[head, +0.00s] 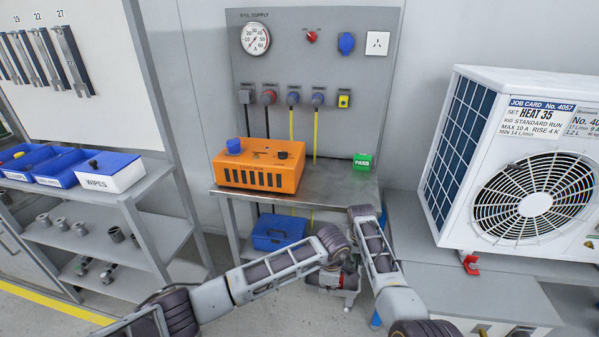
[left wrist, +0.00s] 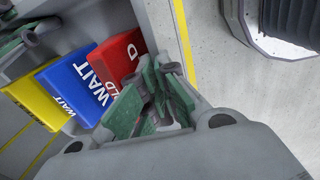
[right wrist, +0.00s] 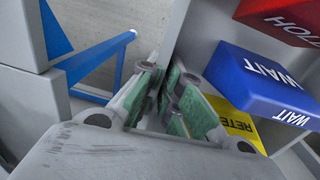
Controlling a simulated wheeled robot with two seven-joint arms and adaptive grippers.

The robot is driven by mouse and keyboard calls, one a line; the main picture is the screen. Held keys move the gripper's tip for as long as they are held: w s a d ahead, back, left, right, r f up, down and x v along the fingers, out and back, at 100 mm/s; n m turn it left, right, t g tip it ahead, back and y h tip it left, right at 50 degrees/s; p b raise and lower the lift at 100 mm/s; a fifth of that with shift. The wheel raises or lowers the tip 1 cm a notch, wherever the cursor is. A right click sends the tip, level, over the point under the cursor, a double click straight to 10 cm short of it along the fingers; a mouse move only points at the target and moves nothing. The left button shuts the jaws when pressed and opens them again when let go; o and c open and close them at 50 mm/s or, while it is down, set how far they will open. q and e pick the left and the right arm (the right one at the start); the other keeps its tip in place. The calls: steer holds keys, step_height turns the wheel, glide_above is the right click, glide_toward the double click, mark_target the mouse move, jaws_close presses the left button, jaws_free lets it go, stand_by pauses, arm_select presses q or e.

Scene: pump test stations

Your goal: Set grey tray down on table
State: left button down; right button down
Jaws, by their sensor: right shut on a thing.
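The grey tray (left wrist: 112,17) carries a yellow block (left wrist: 32,98), a blue block (left wrist: 78,82) marked WAIT and a red block (left wrist: 122,57). In the left wrist view my left gripper (left wrist: 163,68) has its fingers close together at the tray's wall and appears shut on it. My right gripper (right wrist: 168,78) is shut on the tray's opposite side, by the blue block (right wrist: 262,85) and yellow block (right wrist: 232,118). In the head view the tray (head: 330,293) is low in front of the steel-topped table (head: 342,188), mostly hidden by my arms.
An orange box (head: 258,178) and a green PASS block (head: 362,161) stand on the table; its front right top is clear. A blue bin (head: 278,232) sits below. A white fan unit (head: 470,110) stands right, a shelf rack (head: 130,240) left.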

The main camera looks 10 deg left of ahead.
step_height(320, 180, up, 22)
steer(key=p, duration=2.1)
stand_by(0.6)
steer(key=shift+r+p, duration=0.35)
steer(key=shift+p, duration=0.3)
steer(key=shift+w+r, duration=0.1)
